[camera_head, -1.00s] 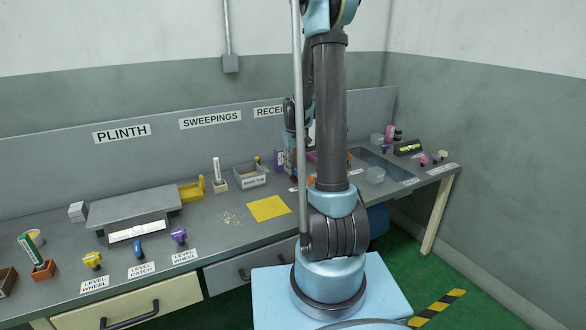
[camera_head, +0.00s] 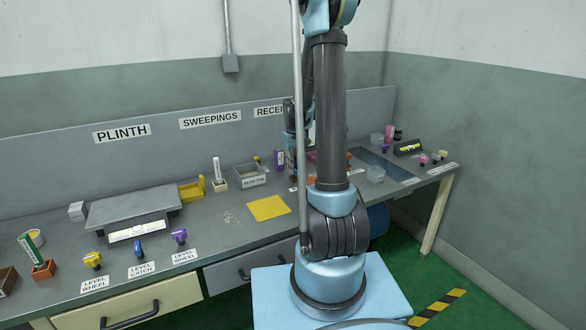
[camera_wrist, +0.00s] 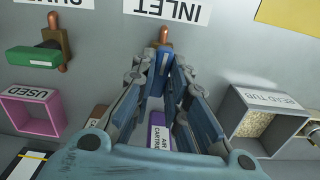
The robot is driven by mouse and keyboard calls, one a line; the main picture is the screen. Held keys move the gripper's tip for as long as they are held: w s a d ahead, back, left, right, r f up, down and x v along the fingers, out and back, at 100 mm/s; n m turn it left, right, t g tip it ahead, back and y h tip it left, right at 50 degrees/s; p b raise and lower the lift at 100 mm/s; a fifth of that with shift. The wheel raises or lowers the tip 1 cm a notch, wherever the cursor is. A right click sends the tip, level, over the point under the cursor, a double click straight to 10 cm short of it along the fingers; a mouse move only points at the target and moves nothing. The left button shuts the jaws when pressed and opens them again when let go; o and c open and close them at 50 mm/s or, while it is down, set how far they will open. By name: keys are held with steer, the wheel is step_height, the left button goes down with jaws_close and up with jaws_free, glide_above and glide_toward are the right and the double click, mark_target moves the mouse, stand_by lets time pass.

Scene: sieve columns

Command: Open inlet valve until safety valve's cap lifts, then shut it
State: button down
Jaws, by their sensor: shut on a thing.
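In the wrist view my gripper (camera_wrist: 163,64) is shut on the blue lever (camera_wrist: 160,72) of the inlet valve, just beside the upside-down INLET label (camera_wrist: 168,10). The copper-coloured stub (camera_wrist: 166,34) of this valve shows beyond the fingertips. A green lever (camera_wrist: 33,56) on another copper-coloured fitting stands to the left, in front of a partly cut-off label. In the head view my arm hides the gripper and the valve. I cannot make out the safety valve or its cap in either view.
In the wrist view a purple-and-white cartridge box (camera_wrist: 158,135) stands behind the fingers, close to them. A pink USED bin (camera_wrist: 35,108) is at left and the grey bead tub (camera_wrist: 235,112) at right. A yellow sheet (camera_head: 269,208) lies on the bench.

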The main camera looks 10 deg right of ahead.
steer(key=m, duration=0.4)
steer(key=shift+m, duration=0.3)
steer(key=m, duration=0.8)
steer(key=shift+m, duration=2.2)
steer(key=c, duration=1.6)
jaws_free()
steer(key=shift+r, duration=0.1)
step_height(320, 180, up, 12)
steer(key=shift+f, duration=0.15)
